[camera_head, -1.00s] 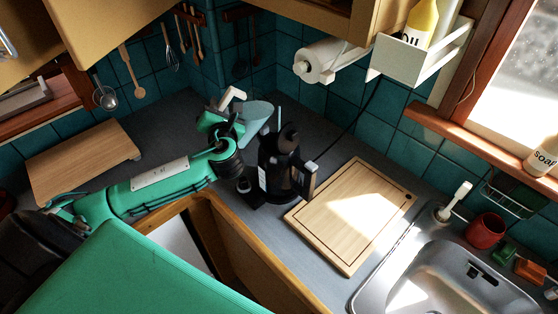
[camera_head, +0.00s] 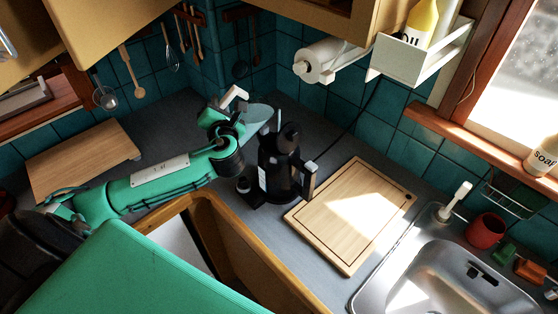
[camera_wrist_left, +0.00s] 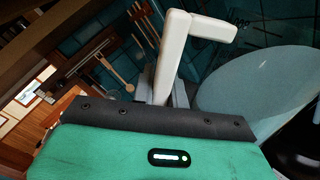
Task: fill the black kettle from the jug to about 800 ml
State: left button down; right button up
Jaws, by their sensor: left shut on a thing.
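The black kettle (camera_head: 278,168) stands upright on the counter near the corner, its handle toward the right. The jug (camera_head: 260,115), pale translucent blue with a white handle, is just behind and left of the kettle, partly hidden by my gripper. My left gripper (camera_head: 228,106) is shut on the jug's handle (camera_wrist_left: 178,55). In the left wrist view the jug's wide pale body (camera_wrist_left: 262,88) fills the right side and looks tilted. I cannot make out the water level in the jug or kettle, or any stream. My right gripper is not in view.
A cutting board (camera_head: 350,215) lies right of the kettle, beside the sink (camera_head: 440,280). Another wooden board (camera_head: 80,160) lies at the left. A paper towel roll (camera_head: 325,60) and white shelf (camera_head: 425,55) hang above. A red mug (camera_head: 485,231) stands by the sink.

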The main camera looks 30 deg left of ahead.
pick_arm(q)
jog(key=shift+w+d+r+m, duration=0.1)
jog(key=shift+r+m, duration=0.15)
jog(key=shift+m, duration=0.15)
dwell(0.7)
jog(key=shift+w+d+r+m, duration=0.15)
jog(key=shift+m, duration=0.25)
dwell(0.3)
dwell(0.7)
jog(key=shift+w+d+m, duration=0.1)
jog(key=shift+d+m, duration=0.05)
jog(key=shift+m, duration=0.15)
jog(key=shift+w+d+r+m, duration=0.1)
jog(key=shift+w+d+m, duration=0.25)
jog(key=shift+m, duration=0.45)
dwell(2.3)
jog(key=shift+s, duration=0.1)
